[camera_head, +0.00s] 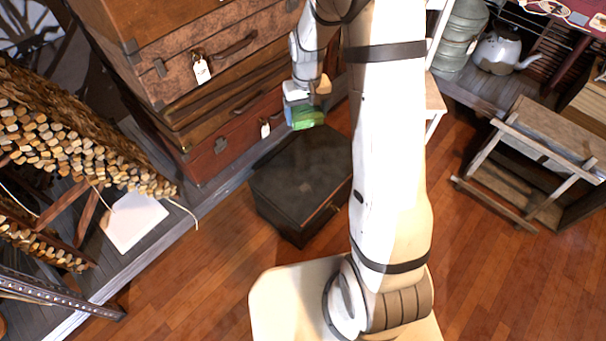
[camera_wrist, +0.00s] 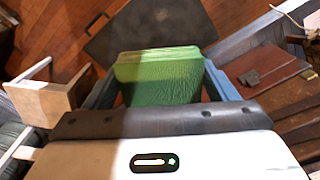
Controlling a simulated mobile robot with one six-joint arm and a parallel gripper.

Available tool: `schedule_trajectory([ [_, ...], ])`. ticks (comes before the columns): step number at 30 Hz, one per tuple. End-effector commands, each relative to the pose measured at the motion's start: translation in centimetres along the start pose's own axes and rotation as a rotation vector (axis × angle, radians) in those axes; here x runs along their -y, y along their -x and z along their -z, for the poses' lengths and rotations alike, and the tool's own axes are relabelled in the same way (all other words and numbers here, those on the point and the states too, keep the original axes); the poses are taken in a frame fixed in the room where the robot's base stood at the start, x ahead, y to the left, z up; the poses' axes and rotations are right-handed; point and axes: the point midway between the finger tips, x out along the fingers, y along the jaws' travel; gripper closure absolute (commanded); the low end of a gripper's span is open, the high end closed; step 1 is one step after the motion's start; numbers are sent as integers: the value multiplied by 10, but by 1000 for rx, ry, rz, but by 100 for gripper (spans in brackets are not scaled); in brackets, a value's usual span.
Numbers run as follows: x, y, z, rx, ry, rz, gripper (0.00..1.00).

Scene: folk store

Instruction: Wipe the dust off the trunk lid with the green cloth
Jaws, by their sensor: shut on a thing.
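The trunk is a dark, low box (camera_head: 300,180) on the wooden floor, left of my arm in the head view. Its flat lid faces up and shows a few faint marks; I cannot tell how much dust is on it. In the wrist view the trunk lid (camera_wrist: 150,22) lies beyond the cloth. The green cloth (camera_head: 308,118) is a folded block, held between the blue fingers of my gripper (camera_head: 289,113). In the wrist view the green cloth (camera_wrist: 160,76) fills the space between the fingers. The cloth appears above the trunk's far edge, apart from the lid.
Stacked brown suitcases (camera_head: 225,60) with tags stand behind the trunk on a raised grey platform. A wooden bench (camera_head: 540,140) and a kettle (camera_head: 500,52) are at the right. A pebble-like textured rack (camera_head: 70,125) is at the left. Floor in front of the trunk is clear.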

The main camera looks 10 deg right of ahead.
Motion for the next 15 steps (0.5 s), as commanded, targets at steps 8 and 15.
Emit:
schedule_trajectory([
  [8, 4, -164, -12, 10, 131, 1, 39],
  [15, 9, -251, -28, 5, 222, 1, 39],
])
